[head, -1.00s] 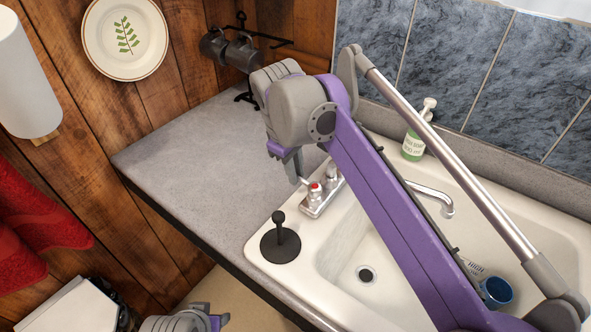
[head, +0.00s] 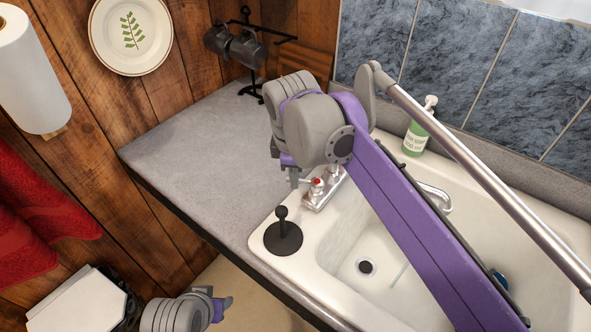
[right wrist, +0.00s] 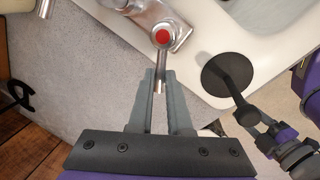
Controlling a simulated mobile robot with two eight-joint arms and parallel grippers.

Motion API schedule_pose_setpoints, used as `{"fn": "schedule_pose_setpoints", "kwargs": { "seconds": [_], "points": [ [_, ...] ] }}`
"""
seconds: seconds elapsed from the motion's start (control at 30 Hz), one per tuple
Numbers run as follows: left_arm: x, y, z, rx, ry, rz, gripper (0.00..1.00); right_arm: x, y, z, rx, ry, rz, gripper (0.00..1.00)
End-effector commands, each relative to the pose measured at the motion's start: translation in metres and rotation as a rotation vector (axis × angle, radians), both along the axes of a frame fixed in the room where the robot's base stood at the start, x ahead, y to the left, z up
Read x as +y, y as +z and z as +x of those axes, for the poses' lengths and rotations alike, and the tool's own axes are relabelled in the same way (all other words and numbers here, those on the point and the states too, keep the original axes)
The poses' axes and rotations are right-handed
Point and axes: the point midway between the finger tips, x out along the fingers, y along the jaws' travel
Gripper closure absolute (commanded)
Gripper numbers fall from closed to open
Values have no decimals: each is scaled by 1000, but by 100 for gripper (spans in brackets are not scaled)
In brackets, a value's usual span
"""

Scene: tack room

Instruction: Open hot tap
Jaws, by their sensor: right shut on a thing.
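The hot tap (head: 317,184) is a chrome handle with a red dot, at the sink's left back corner. It also shows in the right wrist view (right wrist: 162,38), where its thin lever runs down between my fingers. My right gripper (right wrist: 158,82) is shut on this lever. In the head view the right gripper (head: 294,180) is partly hidden by its own wrist. The spout (head: 437,198) is partly behind my right arm. A thin pale streak (head: 399,275), apparently water, shows in the basin. My left gripper (head: 222,308) is low at the left, away from the sink; its jaws are unclear.
A black plunger-like object (head: 284,236) stands on the sink's (head: 262,252) front left corner. A green soap bottle (head: 416,137) stands behind the sink. A blue mug (head: 502,280) is mostly hidden by my arm.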

Motion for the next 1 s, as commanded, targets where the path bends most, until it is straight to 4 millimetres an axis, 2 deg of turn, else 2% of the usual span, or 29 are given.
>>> {"fn": "schedule_pose_setpoints", "kwargs": {
  "seconds": [0.57, 0.6, 0.73, 1.0],
  "points": [
    [0, 2, 0, -1, 0, 0, 50, 0, 1, -2, -2, 38, 1, 100],
    [0, 2, 0, -1, 0, 0, 50, 0, 1, -2, -2, 38, 1, 78],
    [0, 1, 0, 0, 0, 0, 50, 0, 1, -2, -1, 38, 1, 55],
    [0, 1, 0, -1, 0, 0, 50, 0, 1, -2, 0, 38, 1, 54]
  ]
}}
